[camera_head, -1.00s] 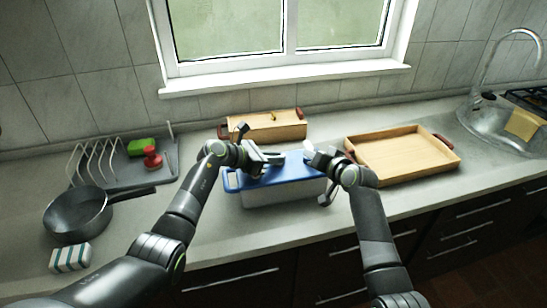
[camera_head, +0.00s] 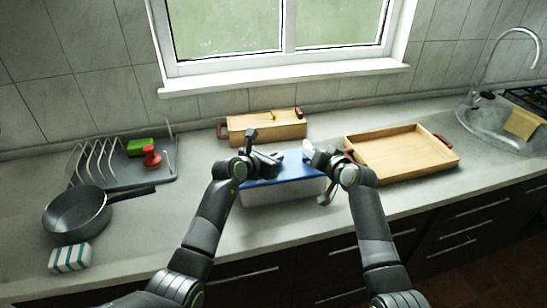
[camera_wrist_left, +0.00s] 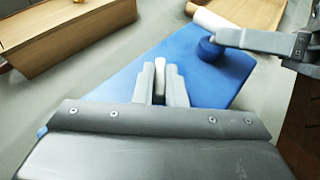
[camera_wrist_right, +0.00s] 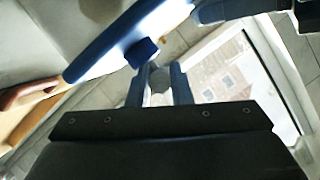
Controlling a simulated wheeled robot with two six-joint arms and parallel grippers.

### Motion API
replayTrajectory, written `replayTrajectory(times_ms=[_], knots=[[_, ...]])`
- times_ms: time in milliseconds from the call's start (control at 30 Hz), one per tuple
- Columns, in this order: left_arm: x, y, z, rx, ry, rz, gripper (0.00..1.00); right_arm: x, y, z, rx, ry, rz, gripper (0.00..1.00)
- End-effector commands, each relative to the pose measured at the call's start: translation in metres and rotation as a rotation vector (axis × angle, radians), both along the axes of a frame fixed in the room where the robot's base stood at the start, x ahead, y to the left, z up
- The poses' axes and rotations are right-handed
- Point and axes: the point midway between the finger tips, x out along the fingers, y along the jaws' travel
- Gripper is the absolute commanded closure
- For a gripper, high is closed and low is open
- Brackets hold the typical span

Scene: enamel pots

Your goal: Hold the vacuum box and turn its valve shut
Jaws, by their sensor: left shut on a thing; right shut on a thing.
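The vacuum box (camera_head: 275,192) stands on the counter, with a pale body and a blue lid (camera_head: 292,169). The lid also shows in the left wrist view (camera_wrist_left: 190,70). My left gripper (camera_head: 279,158) is over the lid, its fingers shut on a small pale upright piece (camera_wrist_left: 160,78), apparently the valve; the fingers hide most of it. My right gripper (camera_head: 312,155) is at the box's right end.
A lidded wooden box (camera_head: 265,128) stands behind, under the window. A wooden tray (camera_head: 437,163) is on the right, before the sink (camera_head: 490,120). A dish rack (camera_head: 110,165), a pan (camera_head: 77,213) and a striped sponge (camera_head: 70,258) are on the left. Bare counter lies between pan and box.

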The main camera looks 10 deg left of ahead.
Motion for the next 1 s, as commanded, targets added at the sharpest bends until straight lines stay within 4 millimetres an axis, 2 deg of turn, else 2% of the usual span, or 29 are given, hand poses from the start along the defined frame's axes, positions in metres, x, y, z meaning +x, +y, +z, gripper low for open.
replayTrajectory(times_ms=[300, 767, 800, 933, 1000], knots=[[-0.0014, -0.0010, -0.0022, 0.000, 0.004, 0.084, 1.00, -0.0004, 0.0004, -0.0008, 0.000, 0.002, 0.001, 1.00], [-0.0015, -0.0008, -0.0021, -0.001, 0.003, 0.094, 1.00, -0.0003, 0.0001, -0.0008, 0.000, 0.002, 0.001, 1.00], [-0.0014, -0.0008, -0.0020, -0.001, 0.003, 0.094, 0.84, -0.0003, 0.0001, -0.0008, 0.000, 0.002, 0.001, 1.00], [-0.0013, -0.0008, -0.0014, 0.000, 0.001, 0.094, 0.67, -0.0002, 0.0000, -0.0008, 0.000, 0.001, 0.001, 1.00], [-0.0013, -0.0009, -0.0010, -0.001, 0.001, 0.094, 0.67, -0.0001, 0.0000, -0.0007, 0.000, 0.001, 0.001, 1.00]])
